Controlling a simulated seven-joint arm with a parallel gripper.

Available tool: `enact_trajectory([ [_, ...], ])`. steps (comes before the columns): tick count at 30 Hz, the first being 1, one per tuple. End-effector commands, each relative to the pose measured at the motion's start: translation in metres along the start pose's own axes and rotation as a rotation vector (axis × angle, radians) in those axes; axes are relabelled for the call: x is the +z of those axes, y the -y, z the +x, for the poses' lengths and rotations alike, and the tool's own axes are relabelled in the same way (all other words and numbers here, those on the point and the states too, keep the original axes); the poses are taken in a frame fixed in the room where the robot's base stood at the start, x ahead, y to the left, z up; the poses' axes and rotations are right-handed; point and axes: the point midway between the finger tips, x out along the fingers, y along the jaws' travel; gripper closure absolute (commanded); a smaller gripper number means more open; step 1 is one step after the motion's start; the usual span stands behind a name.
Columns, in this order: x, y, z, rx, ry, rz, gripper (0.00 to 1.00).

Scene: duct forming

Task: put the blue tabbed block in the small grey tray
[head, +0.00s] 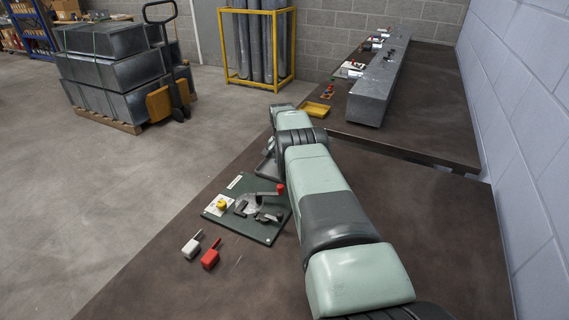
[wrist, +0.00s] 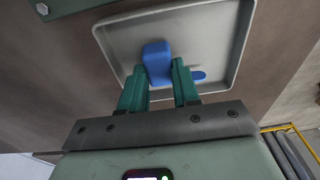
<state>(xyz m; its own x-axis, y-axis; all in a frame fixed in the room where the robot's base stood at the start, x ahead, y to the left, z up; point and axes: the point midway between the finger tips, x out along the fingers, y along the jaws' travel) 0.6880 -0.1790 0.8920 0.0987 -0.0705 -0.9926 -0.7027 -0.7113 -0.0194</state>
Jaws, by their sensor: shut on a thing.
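The blue tabbed block (wrist: 157,58) is between the two green fingers of my gripper (wrist: 158,76) in the wrist view. Its blue tab shows to the right, past the right finger. My gripper is shut on the block. The small grey tray (wrist: 222,45) lies behind the block in the wrist view, with its raised rim around it. I cannot tell whether the block touches the tray floor.
A green board (head: 262,234) with a red-handled clamp stands near the tray. A white tabbed block (head: 191,248) and a red tabbed block (head: 210,259) lie in front of it. A yellow tray (head: 316,111) and a long grey duct (head: 375,90) are farther back.

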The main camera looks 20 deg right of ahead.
Motion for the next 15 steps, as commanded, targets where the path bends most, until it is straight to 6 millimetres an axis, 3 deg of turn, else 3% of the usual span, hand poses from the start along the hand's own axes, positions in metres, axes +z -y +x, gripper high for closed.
enact_trajectory([
  [3, 0.0005, -0.0001, 0.0038, 0.000, 0.000, 0.000, 1.00],
  [4, 0.0005, -0.0001, 0.0040, 0.000, 0.000, 0.000, 0.68],
  [9, 0.0004, 0.0000, 0.0032, 0.000, 0.001, 0.000, 0.43],
  [15, 0.0003, 0.0000, 0.0030, 0.000, 0.000, 0.000, 0.43],
])
